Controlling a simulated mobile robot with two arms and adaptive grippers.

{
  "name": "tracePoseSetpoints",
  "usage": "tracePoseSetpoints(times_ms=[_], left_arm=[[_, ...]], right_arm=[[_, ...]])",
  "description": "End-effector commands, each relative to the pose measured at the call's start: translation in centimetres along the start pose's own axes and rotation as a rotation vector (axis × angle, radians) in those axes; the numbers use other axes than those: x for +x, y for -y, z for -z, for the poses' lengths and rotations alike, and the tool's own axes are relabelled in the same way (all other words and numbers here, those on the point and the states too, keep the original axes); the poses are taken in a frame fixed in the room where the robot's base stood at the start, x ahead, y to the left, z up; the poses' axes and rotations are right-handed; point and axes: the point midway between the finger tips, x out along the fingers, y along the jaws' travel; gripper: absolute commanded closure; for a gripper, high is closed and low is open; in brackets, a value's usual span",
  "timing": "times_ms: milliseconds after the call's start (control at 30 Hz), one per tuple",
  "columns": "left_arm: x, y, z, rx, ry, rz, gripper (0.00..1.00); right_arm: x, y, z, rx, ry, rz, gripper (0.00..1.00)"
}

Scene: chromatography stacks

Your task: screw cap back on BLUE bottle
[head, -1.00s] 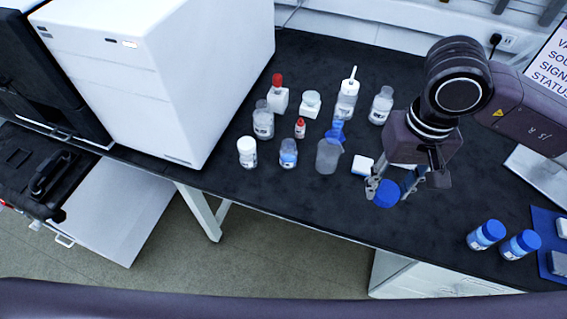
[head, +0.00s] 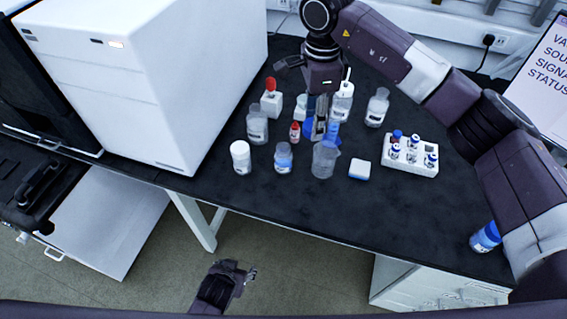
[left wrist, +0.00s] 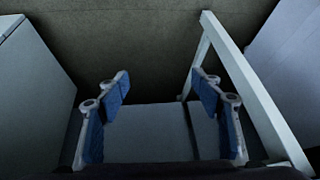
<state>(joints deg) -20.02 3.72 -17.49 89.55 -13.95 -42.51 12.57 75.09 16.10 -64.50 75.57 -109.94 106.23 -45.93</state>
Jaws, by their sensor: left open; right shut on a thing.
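An uncapped clear bottle with a blue label (head: 283,160) stands upright near the front of the bench in the head view. My right gripper (head: 315,128) reaches down over the bottle group, behind and to the right of that bottle. It is shut; the blue cap seen in it earlier is not clearly visible now, hidden among the fingers and the blue funnel. My left gripper (head: 244,270) is open and empty, over the floor in front of the bench. Its spread blue-padded fingers also show in the left wrist view (left wrist: 160,100).
A beaker (head: 324,162) holding the blue funnel (head: 333,132) stands close by my right gripper. A red-capped vial (head: 295,132), white-capped bottle (head: 241,158), vial rack (head: 409,160) and blue-capped bottle (head: 485,237) stand around. The front-right bench is mostly clear.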

Motion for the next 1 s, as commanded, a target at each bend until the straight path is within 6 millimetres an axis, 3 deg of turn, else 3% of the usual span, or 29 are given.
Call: tracePoseSetpoints(times_ms=[33, 200, 400, 600, 1000], left_arm=[[-1.2, 0.0, 2.5, -0.013, -0.040, 0.010, 0.40], [-6.1, 0.7, 8.7, -0.062, -0.137, 0.044, 0.40], [-10.7, 1.6, 12.8, -0.118, -0.215, 0.070, 0.40], [-14.4, 2.4, 15.3, -0.167, -0.271, 0.087, 0.40], [-14.7, -5.0, 25.3, -0.118, -0.610, 0.015, 0.40]], right_arm=[[0.7, 1.0, -1.1, 0.099, 0.002, -0.002, 0.81], [2.3, 3.5, -3.3, 0.420, 0.001, -0.002, 0.81], [3.7, 4.8, -5.0, 0.671, 0.001, -0.002, 0.81], [4.9, 5.3, -6.3, 0.851, 0.000, -0.001, 0.81], [4.8, 5.4, -6.2, 0.868, 0.000, 0.000, 0.81]])
